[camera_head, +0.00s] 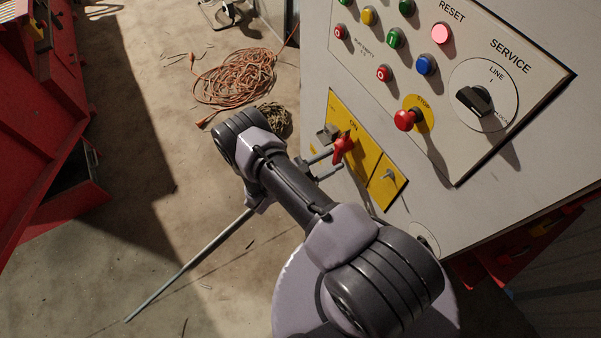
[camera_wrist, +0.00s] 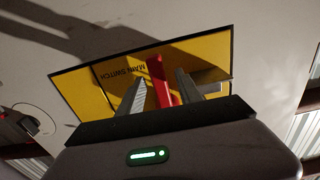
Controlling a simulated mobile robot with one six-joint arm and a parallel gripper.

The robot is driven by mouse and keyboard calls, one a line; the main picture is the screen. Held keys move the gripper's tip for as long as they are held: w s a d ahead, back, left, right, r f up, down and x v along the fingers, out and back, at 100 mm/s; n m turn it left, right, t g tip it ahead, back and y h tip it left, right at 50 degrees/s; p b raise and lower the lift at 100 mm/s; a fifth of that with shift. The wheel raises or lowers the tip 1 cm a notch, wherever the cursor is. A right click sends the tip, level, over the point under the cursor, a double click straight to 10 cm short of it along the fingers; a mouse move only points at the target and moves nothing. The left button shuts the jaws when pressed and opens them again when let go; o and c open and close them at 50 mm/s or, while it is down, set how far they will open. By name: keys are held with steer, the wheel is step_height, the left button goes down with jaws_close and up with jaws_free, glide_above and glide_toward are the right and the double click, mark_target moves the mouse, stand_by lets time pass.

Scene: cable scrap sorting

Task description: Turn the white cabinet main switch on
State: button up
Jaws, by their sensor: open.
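The white cabinet (camera_head: 440,212) stands at the right in the head view. Its yellow main switch plate (camera_head: 368,150) carries the word ON and a red handle (camera_head: 343,147). In the wrist view the plate (camera_wrist: 92,92) reads MAIN SWITCH, upside down, and the red handle (camera_wrist: 158,75) stands out from it. My gripper (camera_head: 326,163) is at the plate. In the wrist view my gripper (camera_wrist: 160,84) is open, one finger on each side of the handle, with gaps showing. The handle's lower end is hidden behind my gripper's body. I cannot tell the switch's position for certain.
Above the plate, a control panel (camera_head: 465,130) has coloured buttons, a red STOP knob (camera_head: 405,119) and a black rotary LINE switch (camera_head: 474,100). A small yellow plate (camera_head: 388,182) adjoins the switch. Orange cable (camera_head: 235,78) lies on the floor. Red units (camera_head: 45,130) stand left.

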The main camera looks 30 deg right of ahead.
steer(key=s+a+p, duration=0.1)
steer(key=a, duration=1.5)
steer(key=shift+s+a+p, duration=0.15)
steer(key=shift+a+p, duration=0.15)
steer(key=shift+p, duration=0.05)
step_height(320, 180, up, 26)
steer(key=n+g+y, duration=0.4)
steer(key=g+y, duration=0.1)
steer(key=y, duration=0.6)
steer(key=s+a+r+n+t+y, duration=0.1)
steer(key=s+r+n+t+y, duration=0.3)
steer(key=s+r, duration=0.2)
steer(key=s+a+r+n+t+y, duration=0.2)
steer(key=s+r+n+t+y, duration=0.2)
steer(key=s+r, duration=0.3)
step_height(320, 180, up, 4)
steer(key=shift+a+f+n+t+y, duration=0.15)
steer(key=shift+a+n+t+y, duration=0.25)
steer(key=shift+t, duration=0.4)
steer(key=shift+w+d, duration=0.1)
